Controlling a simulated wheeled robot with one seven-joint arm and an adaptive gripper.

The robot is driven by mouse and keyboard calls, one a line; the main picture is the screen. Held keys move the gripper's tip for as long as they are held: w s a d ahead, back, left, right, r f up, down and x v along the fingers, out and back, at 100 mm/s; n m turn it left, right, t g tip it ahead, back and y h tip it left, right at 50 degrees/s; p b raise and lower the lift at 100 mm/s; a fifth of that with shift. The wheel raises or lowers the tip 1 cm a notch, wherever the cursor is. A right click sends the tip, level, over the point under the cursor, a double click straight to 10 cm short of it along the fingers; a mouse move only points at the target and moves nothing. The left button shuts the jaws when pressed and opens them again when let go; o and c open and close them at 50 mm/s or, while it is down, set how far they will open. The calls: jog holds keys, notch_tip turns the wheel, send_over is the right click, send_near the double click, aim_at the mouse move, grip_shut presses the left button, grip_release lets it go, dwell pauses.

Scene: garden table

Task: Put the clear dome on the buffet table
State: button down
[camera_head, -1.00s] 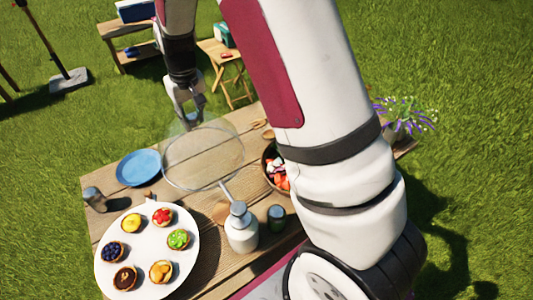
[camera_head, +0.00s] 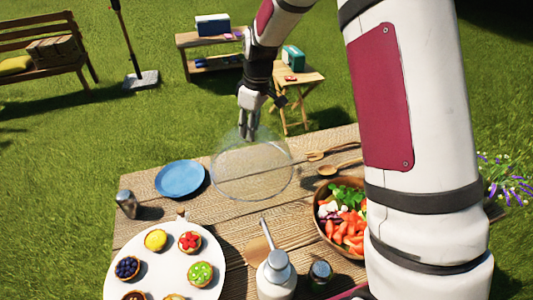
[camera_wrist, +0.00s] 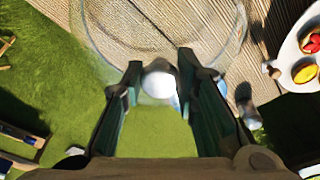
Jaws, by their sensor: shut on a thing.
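The clear dome (camera_head: 252,172) is see-through with a thin round rim, and it shows over the far part of the wooden table (camera_head: 215,213), right of a blue plate. My gripper (camera_head: 248,136) is above the dome, pointing down, shut on its top. In the wrist view the dome's pale round knob (camera_wrist: 158,84) sits between the two fingertips (camera_wrist: 160,72). The dome's clear wall (camera_wrist: 88,28) spreads beyond them, over planks and grass. I cannot tell whether the rim touches the planks or hangs just above them.
Around the dome stand the blue plate (camera_head: 181,180), a shaker (camera_head: 126,204), a white tart platter (camera_head: 213,264), a pump bottle (camera_head: 277,277), a dark jar (camera_head: 320,274), a salad bowl (camera_head: 319,217) and wooden spoons (camera_head: 328,169). A folding table (camera_head: 299,78) stands behind on the grass.

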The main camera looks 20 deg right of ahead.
jog(key=shift+f+p, duration=0.3)
jog(key=shift+f, duration=2.65)
jog(key=c, duration=1.3)
grip_release()
notch_tip(320, 180, up, 12)
jog(key=s+d+b, duration=0.1)
jog(key=s+r+m+t, duration=0.2)
jog(key=s+r+m, duration=0.2)
jog(key=s+r, duration=0.85)
jog(key=s+m, duration=0.1)
jog(key=s, duration=0.5)
jog(key=s+d+f+m+t, duration=0.1)
jog(key=s+m, duration=0.1)
jog(key=s, duration=0.5)
jog(key=s+d+m+h, duration=0.1)
jog(key=s+m, duration=0.1)
jog(key=s, duration=0.4)
jog(key=shift+s+f+t, duration=0.15)
jog(key=shift+s+t, duration=0.05)
jog(key=shift+t, duration=0.2)
